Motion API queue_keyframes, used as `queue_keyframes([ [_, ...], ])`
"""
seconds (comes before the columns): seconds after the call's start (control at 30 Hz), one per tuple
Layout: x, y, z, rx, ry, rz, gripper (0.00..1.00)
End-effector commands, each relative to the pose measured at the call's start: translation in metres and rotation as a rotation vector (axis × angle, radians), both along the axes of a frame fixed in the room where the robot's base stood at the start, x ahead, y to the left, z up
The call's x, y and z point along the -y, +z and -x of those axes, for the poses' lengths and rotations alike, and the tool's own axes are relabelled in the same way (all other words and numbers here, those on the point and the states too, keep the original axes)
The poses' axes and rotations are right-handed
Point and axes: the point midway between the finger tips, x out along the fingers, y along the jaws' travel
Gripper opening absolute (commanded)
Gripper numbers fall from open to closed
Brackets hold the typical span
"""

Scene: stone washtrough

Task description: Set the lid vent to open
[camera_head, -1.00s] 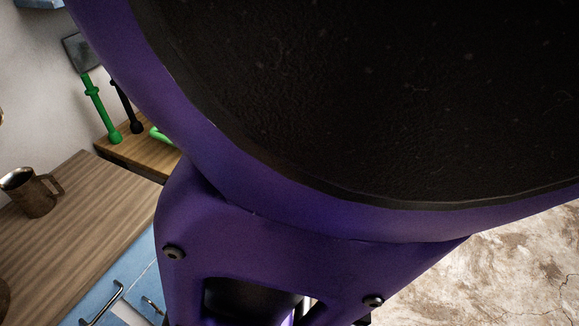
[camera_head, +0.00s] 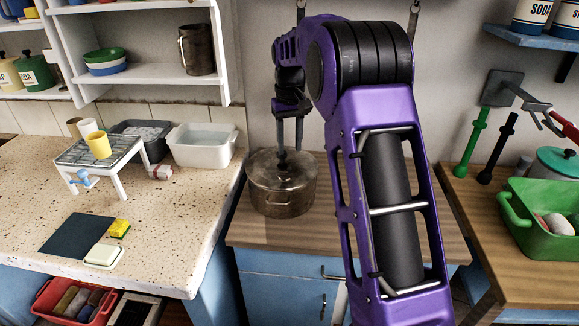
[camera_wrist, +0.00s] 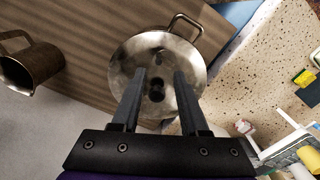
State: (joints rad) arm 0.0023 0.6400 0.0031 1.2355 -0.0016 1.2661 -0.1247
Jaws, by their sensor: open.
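A metal pot (camera_head: 283,203) with a shiny lid (camera_head: 262,172) stands on the wooden counter. My gripper (camera_head: 290,148) is above the lid, pointing down, with its fingers apart and nothing held. In the wrist view the lid (camera_wrist: 128,72) lies beyond the fingertips of my gripper (camera_wrist: 160,74). A dark knob (camera_wrist: 156,92) shows near the lid's middle, between the fingers. A small dark fitting (camera_wrist: 158,54), perhaps the vent, shows a little above it. Its setting is too small to tell.
A metal mug (camera_wrist: 36,66) stands beside the pot. A speckled worktop (camera_head: 180,225) at left holds a white tub (camera_head: 203,150) and a small rack (camera_head: 98,155). A green basin (camera_head: 545,235) is at right. White shelves (camera_head: 150,100) hang at the upper left.

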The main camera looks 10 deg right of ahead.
Motion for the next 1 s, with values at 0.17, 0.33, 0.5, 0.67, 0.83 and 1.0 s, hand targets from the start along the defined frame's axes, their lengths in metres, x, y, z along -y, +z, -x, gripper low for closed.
queue_keyframes([
  [0.17, 0.0, -0.039, 0.001, -0.004, 0.0, 0.0, 0.44],
  [0.33, 0.0, -0.061, 0.0, -0.002, 0.0, 0.0, 0.44],
  [0.5, 0.0, -0.07, 0.0, 0.0, 0.0, 0.0, 0.44],
  [0.67, 0.0, -0.071, 0.0, 0.0, 0.0, 0.0, 0.44],
  [0.83, 0.0, -0.07, 0.0, 0.0, 0.0, 0.0, 0.33],
  [1.0, 0.0, -0.07, 0.0, 0.0, 0.0, 0.0, 0.03],
])
